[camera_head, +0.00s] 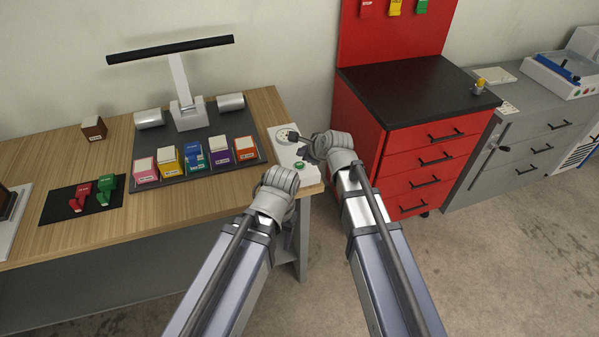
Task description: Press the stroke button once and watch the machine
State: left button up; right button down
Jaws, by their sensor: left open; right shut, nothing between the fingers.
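A white control panel (286,152) lies at the right end of the wooden table. It carries a green button (299,165) near its front edge and a round speckled disc (282,135) near its back. I cannot tell which control is the stroke button. My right gripper (300,142) is shut and empty, over the panel's right side and behind the green button. Whether it touches the panel is unclear. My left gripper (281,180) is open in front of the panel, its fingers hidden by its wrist. I cannot tell which part is the machine.
A dark mat (218,130) holds several coloured boxes, two silver rolls and a white stand (184,95) with a black bar. A smaller mat (55,207) holds red and green pieces. A red cabinet (400,125) stands right of the table. Floor at the lower right is clear.

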aim_at(302, 166)
pick_arm(q)
jog(key=shift+f+b, duration=0.65)
jog(key=shift+f, duration=0.45)
pick_arm(e)
jog(key=shift+f, duration=1.15)
pick_arm(q)
jog(key=shift+f+b, duration=0.4)
pick_arm(e)
jog(key=shift+f, duration=0.4)
